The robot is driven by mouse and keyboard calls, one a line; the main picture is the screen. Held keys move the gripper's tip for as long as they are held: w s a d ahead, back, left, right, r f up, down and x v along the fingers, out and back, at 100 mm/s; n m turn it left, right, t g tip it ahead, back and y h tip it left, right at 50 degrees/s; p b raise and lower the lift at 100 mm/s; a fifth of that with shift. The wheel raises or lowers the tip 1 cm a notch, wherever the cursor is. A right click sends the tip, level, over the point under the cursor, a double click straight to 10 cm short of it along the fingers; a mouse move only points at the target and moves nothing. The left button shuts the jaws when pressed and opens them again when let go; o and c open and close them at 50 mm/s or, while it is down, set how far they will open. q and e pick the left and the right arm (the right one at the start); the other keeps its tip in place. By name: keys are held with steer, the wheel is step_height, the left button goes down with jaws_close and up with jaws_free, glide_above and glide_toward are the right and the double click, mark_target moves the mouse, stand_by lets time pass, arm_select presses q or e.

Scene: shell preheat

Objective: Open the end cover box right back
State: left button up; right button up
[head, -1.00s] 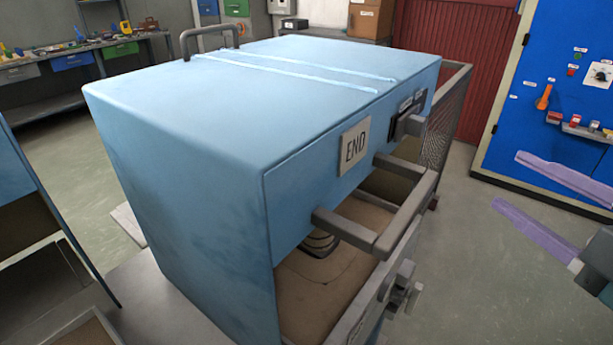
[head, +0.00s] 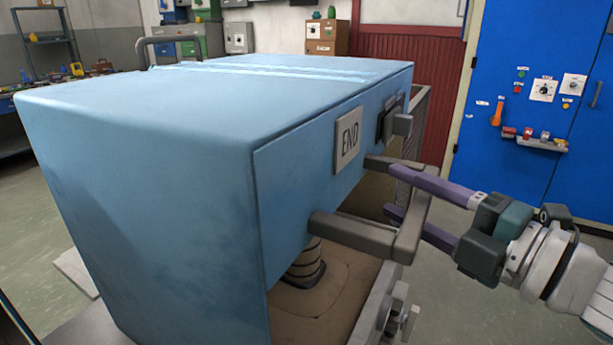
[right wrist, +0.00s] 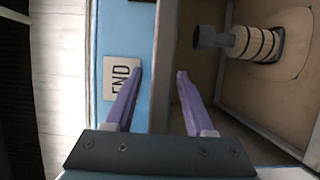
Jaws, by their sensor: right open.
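The END cover box (head: 150,130) is a large light blue box with a white END plate (head: 347,140) on its front. A grey U-shaped handle (head: 350,234) sticks out from the front's lower edge. My right gripper (head: 390,190) is open at the handle's far part. One finger lies above the handle's outer bar and the other below it; contact cannot be told. In the right wrist view the two fingers (right wrist: 158,72) are spread, with a grey strip between them. My left gripper is not in view.
A grey latch-like part (head: 398,310) stands on the lower front edge. A blue control cabinet (head: 530,120) stands behind right. Floor between is clear.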

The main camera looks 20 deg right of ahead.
steer(key=shift+w+a, duration=0.25)
steer(key=shift+w, duration=0.4)
jaws_close()
stand_by(1.0)
